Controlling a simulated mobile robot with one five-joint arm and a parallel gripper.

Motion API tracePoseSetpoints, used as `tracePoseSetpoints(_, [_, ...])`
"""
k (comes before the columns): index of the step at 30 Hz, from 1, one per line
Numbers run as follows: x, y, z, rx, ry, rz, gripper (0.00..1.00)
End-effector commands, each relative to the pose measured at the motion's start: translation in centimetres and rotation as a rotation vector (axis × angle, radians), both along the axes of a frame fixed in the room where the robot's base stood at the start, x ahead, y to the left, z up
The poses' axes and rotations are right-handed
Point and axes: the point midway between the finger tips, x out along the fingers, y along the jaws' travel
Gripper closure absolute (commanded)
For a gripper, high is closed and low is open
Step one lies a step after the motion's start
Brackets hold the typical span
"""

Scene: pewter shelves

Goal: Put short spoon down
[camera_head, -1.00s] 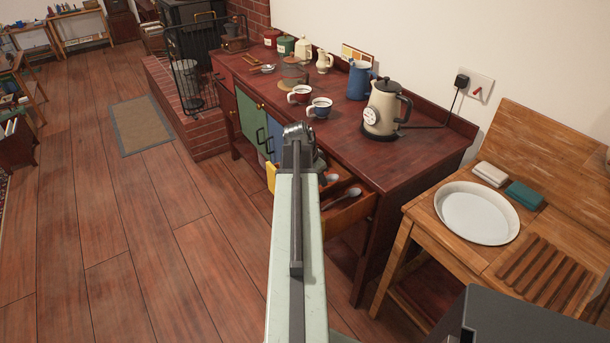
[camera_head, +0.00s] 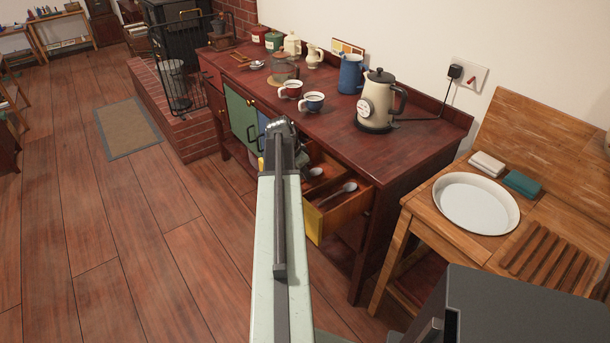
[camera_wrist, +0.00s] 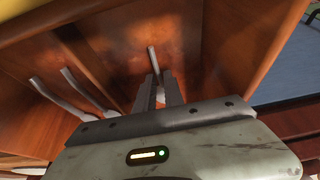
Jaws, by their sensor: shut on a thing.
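In the wrist view my gripper (camera_wrist: 160,90) points into the open wooden drawer (camera_wrist: 110,45). Its narrow fingers are shut on the short spoon (camera_wrist: 153,57), whose thin grey handle sticks out past the fingertips. The spoon is over or in a compartment of the drawer; I cannot tell whether it touches the floor. Two other spoon-like handles lie to the left, one (camera_wrist: 55,97) and another (camera_wrist: 88,88).
A wooden table with a white basin (camera_head: 476,203) stands at the right.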

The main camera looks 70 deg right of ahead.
Motion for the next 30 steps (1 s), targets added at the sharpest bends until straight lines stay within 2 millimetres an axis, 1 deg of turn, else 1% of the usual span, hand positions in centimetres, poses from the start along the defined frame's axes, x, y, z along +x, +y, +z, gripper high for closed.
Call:
tracePoseSetpoints(7, [-0.1,-0.1,-0.9,0.0,0.0,-0.001,1.0])
tracePoseSetpoints(8, [-0.1,-0.1,-0.8,0.0,0.0,-0.002,0.84])
tracePoseSetpoints(9, [-0.1,-0.1,-0.7,0.0,0.0,-0.002,0.73])
tracePoseSetpoints(10, [-0.1,-0.1,-0.7,0.0,0.0,-0.002,0.66])
tracePoseSetpoints(19, [-0.2,-0.1,-0.7,0.0,0.0,-0.002,0.66])
tracePoseSetpoints(22, [-0.2,-0.1,-0.3,0.0,0.0,-0.003,0.66])
tracePoseSetpoints(26, [-0.1,0.1,1.2,0.0,0.0,-0.003,0.66])
tracePoseSetpoints(30, [0.4,1.0,3.9,0.0,0.0,-0.003,0.66])
